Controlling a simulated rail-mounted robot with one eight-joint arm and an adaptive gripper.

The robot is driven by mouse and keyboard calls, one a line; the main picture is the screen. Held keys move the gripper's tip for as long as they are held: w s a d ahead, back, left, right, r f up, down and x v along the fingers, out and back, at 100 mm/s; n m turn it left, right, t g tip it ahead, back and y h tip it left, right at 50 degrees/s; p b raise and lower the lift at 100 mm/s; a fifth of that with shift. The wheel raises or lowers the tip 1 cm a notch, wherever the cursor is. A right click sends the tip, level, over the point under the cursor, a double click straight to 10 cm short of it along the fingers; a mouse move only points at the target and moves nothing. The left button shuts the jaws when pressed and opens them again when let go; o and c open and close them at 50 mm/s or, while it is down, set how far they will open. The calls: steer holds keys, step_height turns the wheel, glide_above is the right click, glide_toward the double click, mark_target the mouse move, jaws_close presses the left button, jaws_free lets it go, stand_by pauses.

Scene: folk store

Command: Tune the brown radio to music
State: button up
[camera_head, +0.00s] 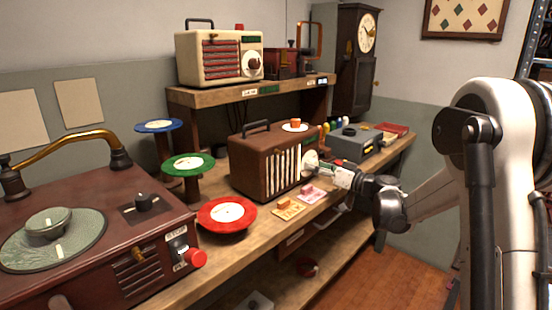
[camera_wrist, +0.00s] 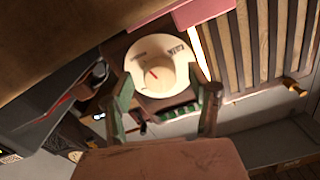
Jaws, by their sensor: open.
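The brown radio (camera_head: 262,168) stands on the lower bench, with a slatted grille, a top handle and a round cream dial (camera_head: 310,158) at the right of its front. My gripper (camera_head: 318,168) is at the dial. In the wrist view the dial (camera_wrist: 140,66) carries a cream knob (camera_wrist: 160,76) with a red pointer mark. Small labels sit on the dial; I cannot read them surely. My gripper (camera_wrist: 168,97) is open, its fingers apart below the knob in the picture. I cannot tell whether they touch it. The grille (camera_wrist: 262,45) is at the upper right.
A cream radio (camera_head: 218,56) stands on the upper shelf. A grey device (camera_head: 356,146) is right of the brown radio. A red disc stand (camera_head: 227,214), a yellow card (camera_head: 288,211) and a pink card (camera_head: 312,196) lie in front. A turntable box (camera_head: 105,235) fills the left.

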steer(key=v, duration=0.8)
steer(key=shift+b, duration=0.35)
steer(key=shift+a, duration=0.1)
steer(key=shift+c, duration=0.5)
